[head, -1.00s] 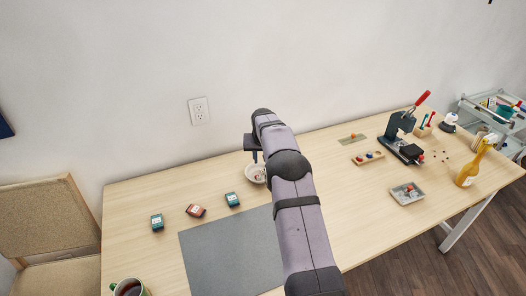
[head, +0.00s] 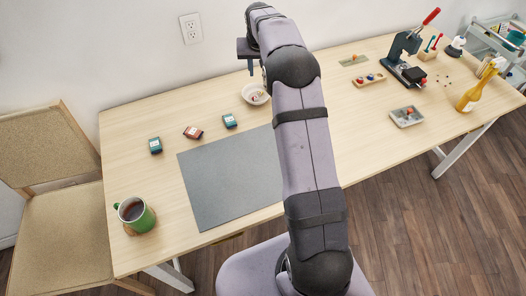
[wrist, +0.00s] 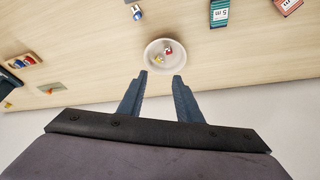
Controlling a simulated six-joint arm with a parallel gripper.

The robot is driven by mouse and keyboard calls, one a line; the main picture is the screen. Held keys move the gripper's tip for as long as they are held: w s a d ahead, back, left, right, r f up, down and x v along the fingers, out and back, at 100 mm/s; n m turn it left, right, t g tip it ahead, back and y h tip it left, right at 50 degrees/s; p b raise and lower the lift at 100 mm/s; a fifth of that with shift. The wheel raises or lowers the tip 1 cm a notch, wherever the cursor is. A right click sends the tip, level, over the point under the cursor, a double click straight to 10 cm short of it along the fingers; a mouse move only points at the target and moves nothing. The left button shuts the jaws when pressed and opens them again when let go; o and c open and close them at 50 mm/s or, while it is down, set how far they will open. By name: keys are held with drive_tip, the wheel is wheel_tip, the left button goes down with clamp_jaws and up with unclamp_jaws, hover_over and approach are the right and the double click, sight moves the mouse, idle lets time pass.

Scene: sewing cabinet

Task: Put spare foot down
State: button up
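My gripper (wrist: 161,76) is open, with its two fingers apart and nothing between them. In the head view, my gripper (head: 251,68) is raised near the wall, just beyond a white bowl (head: 247,96). In the wrist view, the bowl (wrist: 150,61) lies just past the fingertips, with a small red-and-white piece (wrist: 168,49) and a yellowish piece (wrist: 159,59) in it. A small blue-and-white piece (wrist: 137,13) lies on the table beyond the bowl. I cannot tell which thing, if any, is the spare foot.
Several small boxes (head: 194,132) lie left of the bowl, behind a grey mat (head: 225,185). A green mug (head: 143,222) stands at the front left.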

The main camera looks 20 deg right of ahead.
drive_tip(key=s+a+f+n+g, duration=0.1)
drive_tip(key=s+a, duration=0.4)
drive_tip(key=s, duration=0.8)
drive_tip(key=s+a+f+n+g+y, duration=0.1)
drive_tip(key=s+a, duration=0.4)
drive_tip(key=s, duration=0.8)
drive_tip(key=s+a+f+n+g, duration=0.1)
drive_tip(key=s+a, duration=0.4)
drive_tip(key=s, duration=0.9)
drive_tip(key=shift+a+f+n+g+y, duration=0.3)
drive_tip(key=shift+a+f+n+g, duration=0.15)
drive_tip(key=shift+n, duration=0.25)
drive_tip(key=shift+r, duration=0.1)
drive_tip(key=shift+r+p, duration=0.7)
drive_tip(key=shift+p, duration=0.05)
